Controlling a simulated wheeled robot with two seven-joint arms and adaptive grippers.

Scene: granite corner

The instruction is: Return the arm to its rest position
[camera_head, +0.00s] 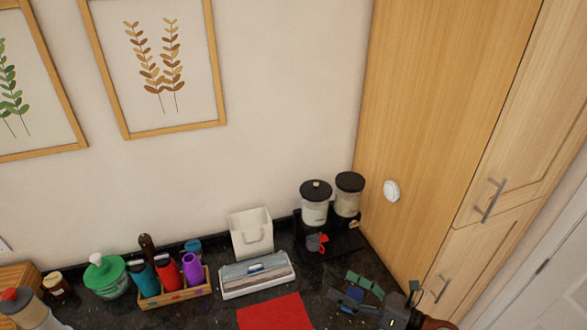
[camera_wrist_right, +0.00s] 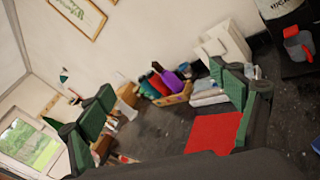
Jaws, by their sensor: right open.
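My right gripper (camera_head: 366,287) is in the lower right of the head view, above the dark granite counter (camera_head: 318,283). Its green-padded fingers are spread apart. The wrist view shows the same open gripper (camera_wrist_right: 165,105) with nothing between its fingers, only counter and objects farther off. A red mat (camera_head: 275,313) lies on the counter to the left of this gripper; it also shows in the wrist view (camera_wrist_right: 213,133). A small blue thing (camera_head: 353,295) shows by the fingers; I cannot tell whether it touches them. My left gripper is not in view.
A tall wooden cabinet (camera_head: 440,120) stands close on the right. Two lidded canisters (camera_head: 315,205) and a grey-red mug (camera_head: 316,242) stand behind the gripper. Farther left are a white box (camera_head: 251,236), a wrap dispenser (camera_head: 256,276), a wooden bottle crate (camera_head: 176,296) and a green-lidded jar (camera_head: 106,277).

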